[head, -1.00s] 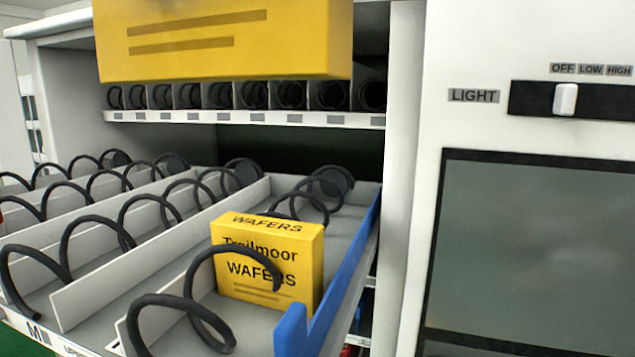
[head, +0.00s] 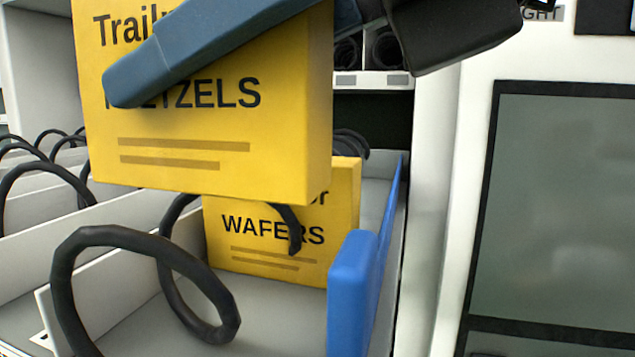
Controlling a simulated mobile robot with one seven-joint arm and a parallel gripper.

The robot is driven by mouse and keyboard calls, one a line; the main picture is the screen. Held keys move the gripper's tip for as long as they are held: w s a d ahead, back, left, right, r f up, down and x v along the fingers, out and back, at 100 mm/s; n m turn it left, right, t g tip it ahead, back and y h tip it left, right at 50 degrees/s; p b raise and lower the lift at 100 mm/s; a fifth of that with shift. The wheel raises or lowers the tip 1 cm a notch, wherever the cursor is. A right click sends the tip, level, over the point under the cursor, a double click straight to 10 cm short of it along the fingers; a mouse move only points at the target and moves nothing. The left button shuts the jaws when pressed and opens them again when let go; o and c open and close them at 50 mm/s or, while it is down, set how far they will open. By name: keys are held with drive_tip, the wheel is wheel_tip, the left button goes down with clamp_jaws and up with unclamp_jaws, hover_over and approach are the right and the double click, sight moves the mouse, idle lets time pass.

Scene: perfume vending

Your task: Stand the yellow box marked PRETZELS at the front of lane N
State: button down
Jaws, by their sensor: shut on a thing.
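The yellow PRETZELS box (head: 215,160) hangs upright in the upper left of the head view, its front face towards me. My gripper (head: 150,80) is shut on it; one blue finger lies across its front and covers part of the lettering. The other finger is hidden. A yellow WAFERS box (head: 280,250) stands behind and below it, in the rightmost lane (head: 270,310) of the tray, partly covered by the PRETZELS box. The front of that lane is bare apart from its coil. No lane letter shows now.
A black spiral coil (head: 100,235) loops through the front of the lane. A blue side wall (head: 350,290) with a raised front end bounds the lane on the right. White dividers and more coils lie left. The machine's white panel with a dark window (head: 555,210) is at right.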

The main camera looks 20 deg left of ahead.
sight(211, 184)
drive_tip(key=shift+s+d+f, duration=0.1)
drive_tip(key=shift+d+f, duration=0.05)
drive_tip(key=shift+f, duration=0.75)
wheel_tip(211, 184, down, 4)
drive_tip(key=shift+r+p, duration=0.2)
drive_tip(key=shift+p, duration=0.2)
drive_tip(key=shift+f, duration=0.45)
drive_tip(key=shift+f, duration=0.6)
drive_tip(key=shift+c, duration=2)
unclamp_jaws()
